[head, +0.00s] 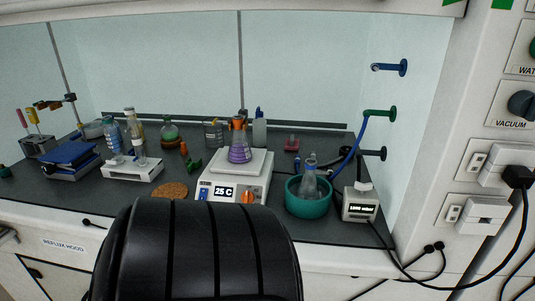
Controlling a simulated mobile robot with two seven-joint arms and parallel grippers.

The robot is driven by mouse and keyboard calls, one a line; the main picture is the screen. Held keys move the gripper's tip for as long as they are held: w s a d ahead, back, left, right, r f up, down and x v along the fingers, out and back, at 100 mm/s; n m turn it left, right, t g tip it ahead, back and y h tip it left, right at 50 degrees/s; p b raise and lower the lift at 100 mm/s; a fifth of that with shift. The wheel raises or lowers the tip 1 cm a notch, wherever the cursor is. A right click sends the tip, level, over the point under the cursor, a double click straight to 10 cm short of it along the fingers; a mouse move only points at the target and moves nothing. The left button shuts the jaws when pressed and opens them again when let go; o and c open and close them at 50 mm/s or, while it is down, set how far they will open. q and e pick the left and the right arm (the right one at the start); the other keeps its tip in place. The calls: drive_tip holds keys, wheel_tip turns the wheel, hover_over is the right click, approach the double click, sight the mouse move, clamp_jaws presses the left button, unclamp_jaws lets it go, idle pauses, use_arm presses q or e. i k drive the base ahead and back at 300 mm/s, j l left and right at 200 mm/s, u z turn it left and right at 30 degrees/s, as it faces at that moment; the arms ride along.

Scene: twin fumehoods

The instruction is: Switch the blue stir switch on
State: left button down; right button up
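A white hotplate stirrer (209,191) stands in the middle of the dark hood bench. Its front has a display reading 25 C (223,191) and an orange knob (248,197). A conical flask with purple liquid (239,152) stands on its top plate. Neither of my grippers is in view.
Right of the stirrer stand a teal bowl (307,206) holding a flask and a small white box with a display (360,208). A cork ring (170,190) and a white rack with bottles (132,172) are at left. Cables hang at the right.

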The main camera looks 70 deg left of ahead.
sight(203, 194)
drive_tip(key=u, duration=2.7)
